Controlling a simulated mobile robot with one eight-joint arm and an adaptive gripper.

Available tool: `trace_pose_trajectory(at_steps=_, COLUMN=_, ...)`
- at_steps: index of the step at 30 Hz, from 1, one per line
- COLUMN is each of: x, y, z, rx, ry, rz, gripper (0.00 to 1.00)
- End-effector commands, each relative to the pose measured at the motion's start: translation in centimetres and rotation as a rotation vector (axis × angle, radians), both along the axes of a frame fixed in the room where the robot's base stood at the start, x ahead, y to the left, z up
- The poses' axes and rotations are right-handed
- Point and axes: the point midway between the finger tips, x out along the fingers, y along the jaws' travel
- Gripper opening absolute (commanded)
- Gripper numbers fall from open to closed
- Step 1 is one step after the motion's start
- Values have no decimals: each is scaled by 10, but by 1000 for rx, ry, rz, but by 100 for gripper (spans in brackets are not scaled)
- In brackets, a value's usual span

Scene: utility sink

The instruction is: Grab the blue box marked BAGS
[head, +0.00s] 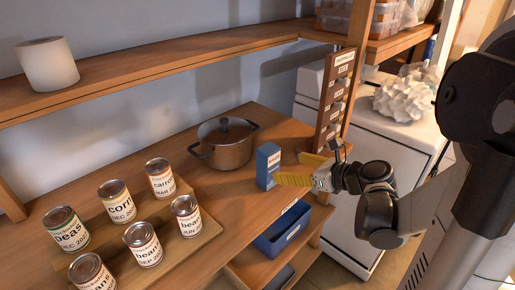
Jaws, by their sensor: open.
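A small upright blue box (266,170) with a white label stands near the front edge of the wooden counter in the head view. The label's lettering is too small to read for sure. My gripper (288,167) has yellow fingers and is open, just right of the box. The fingers point left toward the box. The nearer finger's tip overlaps the box's lower right edge in the picture; I cannot tell whether it touches. Nothing is between the fingers.
A lidded pot (225,148) stands behind and left of the box. Several labelled cans stand on a wooden board (190,243) at left. A wooden post with labels (335,95) rises behind my gripper. A blue bin (283,232) sits on a shelf below the counter.

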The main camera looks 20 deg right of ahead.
Motion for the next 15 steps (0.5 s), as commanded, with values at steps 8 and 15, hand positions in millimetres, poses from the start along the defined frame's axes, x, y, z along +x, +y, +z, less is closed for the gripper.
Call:
trace_pose_trajectory(at_steps=8, x=30, y=8, z=-18, rx=40, ry=-1, rz=-15, gripper=81)
trace_pose_trajectory(at_steps=15, x=50, y=15, z=-26, rx=38, ry=0, rz=-17, gripper=81)
